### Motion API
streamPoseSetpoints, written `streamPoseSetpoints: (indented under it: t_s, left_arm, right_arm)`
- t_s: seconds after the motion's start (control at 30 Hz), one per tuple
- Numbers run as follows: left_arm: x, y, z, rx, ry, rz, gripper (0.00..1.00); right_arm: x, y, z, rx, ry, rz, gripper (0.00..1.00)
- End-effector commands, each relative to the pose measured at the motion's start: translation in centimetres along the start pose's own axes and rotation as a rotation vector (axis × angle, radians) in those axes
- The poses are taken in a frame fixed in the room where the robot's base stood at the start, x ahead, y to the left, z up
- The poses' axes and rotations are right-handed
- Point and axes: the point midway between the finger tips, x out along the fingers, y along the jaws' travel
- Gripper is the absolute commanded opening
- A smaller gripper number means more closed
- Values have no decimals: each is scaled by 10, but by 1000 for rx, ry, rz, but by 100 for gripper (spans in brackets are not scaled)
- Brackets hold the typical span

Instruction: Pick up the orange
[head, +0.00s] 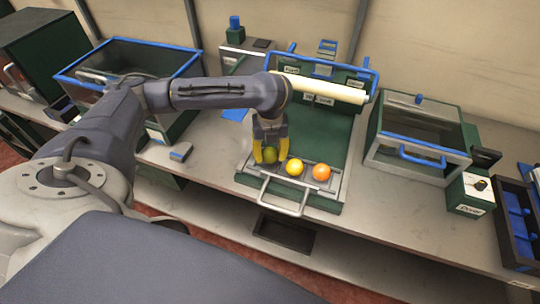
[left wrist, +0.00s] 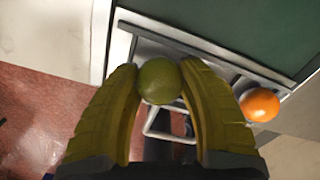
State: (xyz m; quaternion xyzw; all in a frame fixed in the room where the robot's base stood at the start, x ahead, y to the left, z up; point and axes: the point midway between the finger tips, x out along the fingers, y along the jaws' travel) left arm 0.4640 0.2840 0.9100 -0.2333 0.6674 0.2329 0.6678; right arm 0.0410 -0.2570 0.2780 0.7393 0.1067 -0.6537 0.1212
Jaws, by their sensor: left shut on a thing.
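My left gripper (head: 270,147) has its yellow fingers closed around a green fruit (head: 270,154) at the left end of the metal tray (head: 250,166). In the left wrist view the green fruit (left wrist: 158,80) sits between the two fingertips of the gripper (left wrist: 160,85). I cannot tell whether it is lifted off the tray. A yellow-orange fruit (head: 294,167) and an orange (head: 321,172) lie to its right on the tray. An orange-coloured fruit (left wrist: 260,105) shows right of the fingers in the left wrist view; which one is unclear. My right gripper is not in view.
The tray fronts a green machine (head: 325,135) with a metal handle (head: 285,199). A clear bin with a blue rim (head: 185,70) stands left, and a glass-topped box (head: 416,140) stands right. The bench front (head: 390,215) is clear.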

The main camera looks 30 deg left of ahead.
Motion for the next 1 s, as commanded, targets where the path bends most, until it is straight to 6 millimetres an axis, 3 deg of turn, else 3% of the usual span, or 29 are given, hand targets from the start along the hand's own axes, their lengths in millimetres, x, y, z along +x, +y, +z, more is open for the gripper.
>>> streamPoseSetpoints:
  t_s: [0.7, 1.0]
  left_arm:
    - [-128, 0, 1, 1, -5, -3, 11]
    - [-166, 0, 1, 1, -3, -1, 11]
  right_arm:
    - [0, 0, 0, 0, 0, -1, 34]
    - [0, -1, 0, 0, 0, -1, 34]
